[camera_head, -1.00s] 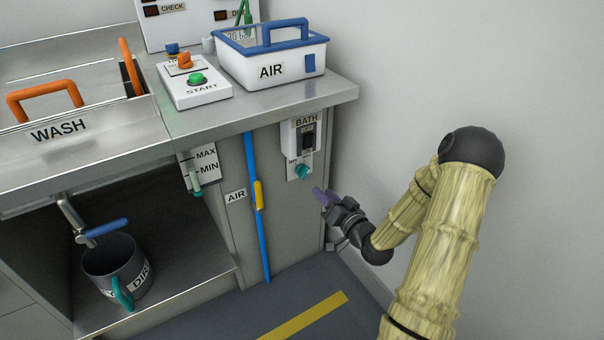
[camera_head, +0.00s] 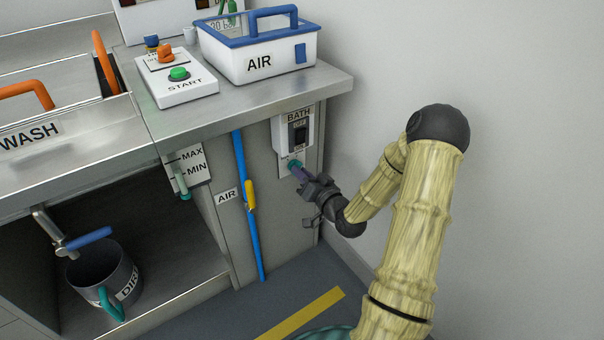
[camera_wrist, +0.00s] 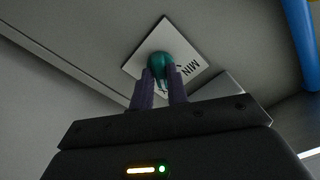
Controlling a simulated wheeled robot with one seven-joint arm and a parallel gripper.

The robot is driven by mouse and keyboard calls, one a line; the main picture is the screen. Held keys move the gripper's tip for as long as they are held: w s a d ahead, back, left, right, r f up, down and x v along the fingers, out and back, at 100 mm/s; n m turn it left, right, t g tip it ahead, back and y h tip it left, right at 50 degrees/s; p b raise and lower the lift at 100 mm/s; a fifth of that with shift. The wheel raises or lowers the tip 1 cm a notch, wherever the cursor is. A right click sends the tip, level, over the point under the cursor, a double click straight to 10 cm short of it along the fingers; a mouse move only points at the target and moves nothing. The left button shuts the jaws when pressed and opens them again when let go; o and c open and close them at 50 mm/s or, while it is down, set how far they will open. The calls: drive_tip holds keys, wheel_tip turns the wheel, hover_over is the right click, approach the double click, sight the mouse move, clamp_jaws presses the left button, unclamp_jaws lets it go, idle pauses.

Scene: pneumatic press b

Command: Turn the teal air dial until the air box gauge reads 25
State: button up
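A teal dial (camera_head: 295,164) sits on a white plate low on the cabinet's right front panel, just below the BATH switch. My gripper (camera_head: 302,174) is at the dial with its purple fingers pointing at it. In the wrist view the two fingers (camera_wrist: 160,82) are apart, with their tips at the dial (camera_wrist: 162,57); I cannot tell whether they touch it. The white air box (camera_head: 262,60), with a blue rim and handle, stands on the counter. A small readout (camera_head: 222,24) at its back left looks like 20 bar, partly covered and hard to read.
The BATH switch (camera_head: 298,128) is right above the dial. A blue hose (camera_head: 244,200) with a yellow valve (camera_head: 250,194) runs down the panel to the left. The START box (camera_head: 177,80) is on the counter. A wall (camera_head: 520,120) is close on the right.

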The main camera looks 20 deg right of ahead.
clamp_jaws()
drive_tip(key=shift+n, duration=0.3)
drive_tip(key=shift+d+n, duration=0.1)
drive_tip(key=shift+n, duration=0.7)
drive_tip(key=o, duration=0.6)
unclamp_jaws()
drive_tip(key=shift+c, duration=0.2)
